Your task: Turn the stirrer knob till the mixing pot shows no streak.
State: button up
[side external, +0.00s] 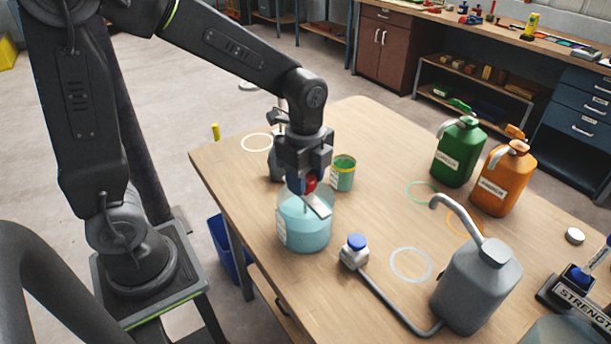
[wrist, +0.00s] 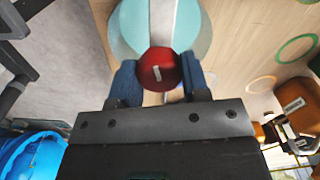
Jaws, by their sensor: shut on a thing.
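The mixing pot (side external: 303,228) is a clear round vessel with pale blue-green contents and a white label on its left side. It stands near the left edge of the table. I can make out no distinct streak through its wall at this size. The red stirrer knob (wrist: 161,69) sits above the pot on a pale bar (side external: 317,205). It has a small white mark on top. My gripper (wrist: 158,78) points down over the pot, its blue-grey fingers shut on the knob from both sides. In the side view the gripper (side external: 306,178) hides most of the knob.
A blue-capped valve (side external: 354,250) and pipe lead to a grey can (side external: 475,285) at the right. Green (side external: 458,152) and orange (side external: 502,180) jugs stand farther back. Coloured rings mark the table, which is clear in between.

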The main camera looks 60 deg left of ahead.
dwell(0.3)
jog(key=o, duration=0.9)
notch_tip(320, 180, up, 14)
jog(key=shift+f, duration=0.1)
